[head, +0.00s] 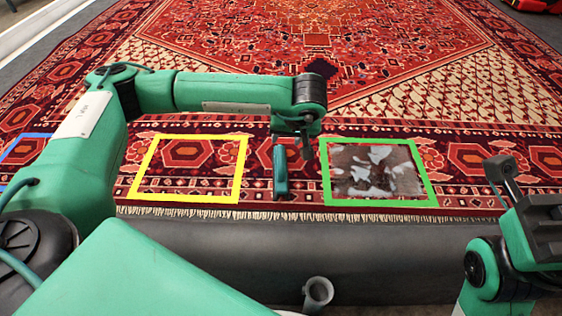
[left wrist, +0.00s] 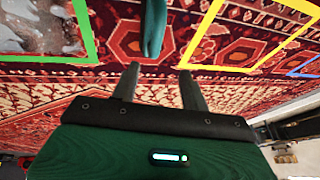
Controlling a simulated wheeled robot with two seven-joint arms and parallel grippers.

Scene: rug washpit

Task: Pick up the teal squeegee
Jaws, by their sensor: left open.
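The teal squeegee (head: 281,174) lies on the patterned rug between the yellow and green frames, its long side pointing away from me. In the left wrist view the squeegee (left wrist: 153,30) shows at the top, just beyond the two fingertips and roughly in line with the gap. My left gripper (head: 294,147) is open and empty, above the squeegee's far end in the head view. Its spread fingers (left wrist: 159,72) also show in the left wrist view. My right gripper (head: 503,172) is at the right edge, well away from the squeegee; its jaws are not clear.
A yellow frame (head: 190,200) lies left of the squeegee. A green frame (head: 380,203) lies right, around a grey, whitish-stained patch (head: 375,170). A blue frame (head: 20,137) is at the far left. A dark roller-like bar (head: 350,245) runs along the rug's near fringe.

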